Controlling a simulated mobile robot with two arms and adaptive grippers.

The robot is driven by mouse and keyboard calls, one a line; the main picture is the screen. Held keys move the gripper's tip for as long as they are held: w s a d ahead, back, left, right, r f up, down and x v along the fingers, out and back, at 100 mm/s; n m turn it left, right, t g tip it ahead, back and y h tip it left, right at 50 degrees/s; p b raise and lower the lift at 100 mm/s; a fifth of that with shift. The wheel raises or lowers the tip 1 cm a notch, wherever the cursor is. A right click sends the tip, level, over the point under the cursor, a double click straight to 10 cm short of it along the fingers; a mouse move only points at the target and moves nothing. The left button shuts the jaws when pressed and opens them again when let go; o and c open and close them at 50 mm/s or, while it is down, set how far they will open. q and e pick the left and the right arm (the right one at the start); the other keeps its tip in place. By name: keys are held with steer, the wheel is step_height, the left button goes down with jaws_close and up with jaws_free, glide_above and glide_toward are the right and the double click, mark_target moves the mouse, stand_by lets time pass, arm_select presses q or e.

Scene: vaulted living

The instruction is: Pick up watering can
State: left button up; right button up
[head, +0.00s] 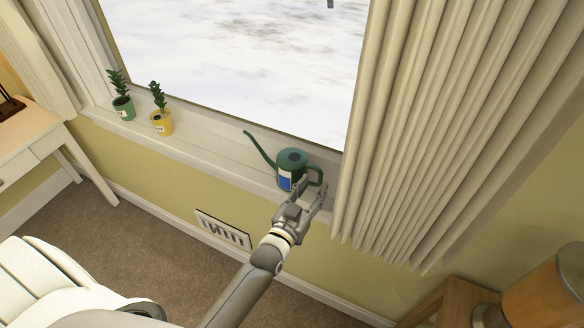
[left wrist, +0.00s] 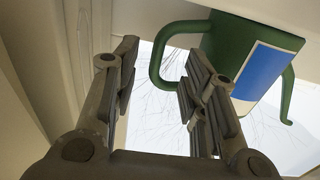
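A dark green watering can (head: 291,160) with a blue and white label stands on the windowsill (head: 214,152). Its long spout points left and its loop handle is on the right, beside the curtain. My left gripper (head: 308,192) is just in front of the can at its handle side, with its fingers spread. In the left wrist view the green can (left wrist: 234,48) is upper right, and its handle shows in the gap between the open fingertips (left wrist: 164,78). I cannot tell whether they touch it. My right gripper is not in view.
A green pot (head: 123,108) and a yellow pot (head: 161,123), each with a plant, stand on the sill to the left. A pleated beige curtain (head: 440,120) hangs close to the right of the can. A wooden piece of furniture (head: 455,302) is lower right.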

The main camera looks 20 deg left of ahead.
mark_target(319, 180)
arm_select(q)
steer(key=shift+w+d+r, duration=0.1)
steer(key=shift+w+r, duration=0.05)
steer(key=shift+w, duration=0.3)
steer(key=w, duration=0.1)
steer(key=w+p, duration=0.1)
steer(key=w, duration=0.2)
steer(key=shift+d+f, duration=0.15)
steer(key=shift+f, duration=0.1)
steer(key=shift+r, duration=0.1)
jaws_close()
